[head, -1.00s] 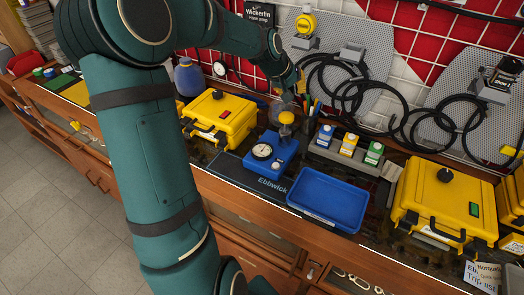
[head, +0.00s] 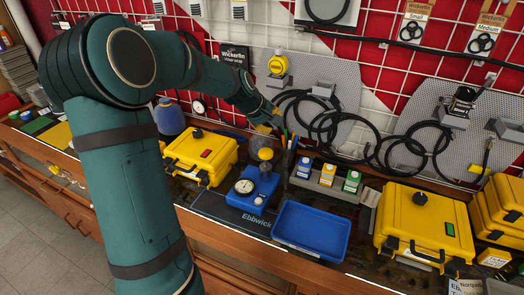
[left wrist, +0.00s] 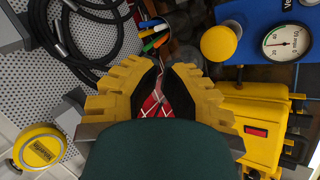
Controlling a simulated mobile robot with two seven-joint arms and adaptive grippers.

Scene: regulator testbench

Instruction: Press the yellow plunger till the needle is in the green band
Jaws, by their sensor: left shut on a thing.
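The yellow round plunger (head: 265,153) stands upright on the blue test unit (head: 262,184); it shows in the left wrist view (left wrist: 218,42), apart from my fingers. The white dial gauge (head: 244,186) is on the unit's left front. My right gripper is not in view.
A blue tray (head: 312,246) lies right of the unit, before three small boxes in a grey rack (head: 302,184). Yellow cases stand left (head: 202,155) and right (head: 420,222). A pen cup (head: 287,158) is close behind the plunger. Black hoses (head: 330,125) hang behind.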

